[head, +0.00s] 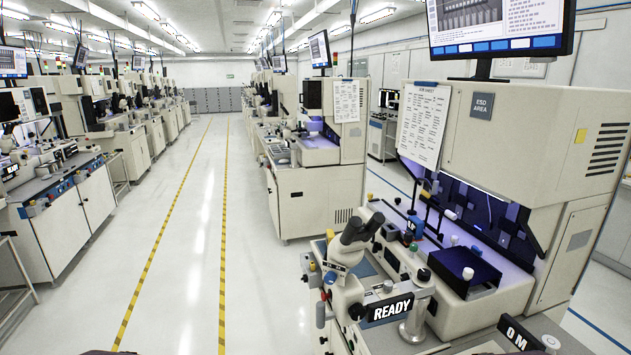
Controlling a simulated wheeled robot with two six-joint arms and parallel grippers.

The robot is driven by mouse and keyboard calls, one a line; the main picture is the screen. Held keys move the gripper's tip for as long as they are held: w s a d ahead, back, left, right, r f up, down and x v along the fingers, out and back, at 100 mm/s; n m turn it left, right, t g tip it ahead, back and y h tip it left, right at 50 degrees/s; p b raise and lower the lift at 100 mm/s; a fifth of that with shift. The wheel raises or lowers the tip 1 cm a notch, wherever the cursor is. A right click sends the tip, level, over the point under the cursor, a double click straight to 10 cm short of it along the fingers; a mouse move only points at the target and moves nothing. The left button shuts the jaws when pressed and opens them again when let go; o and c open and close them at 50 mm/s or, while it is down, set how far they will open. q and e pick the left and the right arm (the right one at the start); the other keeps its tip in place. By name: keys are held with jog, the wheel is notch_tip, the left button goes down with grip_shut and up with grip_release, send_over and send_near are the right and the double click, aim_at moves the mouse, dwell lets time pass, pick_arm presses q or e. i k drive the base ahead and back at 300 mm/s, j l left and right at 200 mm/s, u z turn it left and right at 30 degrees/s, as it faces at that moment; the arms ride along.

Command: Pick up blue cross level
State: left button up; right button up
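I cannot clearly make out a blue cross level. A small blue item (415,226) stands on the deck of the near right bonder machine (480,130), behind the microscope eyepieces (358,230). It is too small to tell whether it is the level. A small green part shows just below it. Neither of my grippers is in view.
The near machine carries a black box (464,268) with a white knob on top and a READY sign (389,310) at its front. More machines line both sides. The white aisle floor (180,240) with yellow-black stripes is clear.

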aim_at(415, 226)
jog(key=i+j+z, duration=0.25)
jog(key=z, duration=0.25)
jog(key=i+j+z, duration=0.2)
jog(key=j+z, duration=0.25)
jog(key=l, duration=0.1)
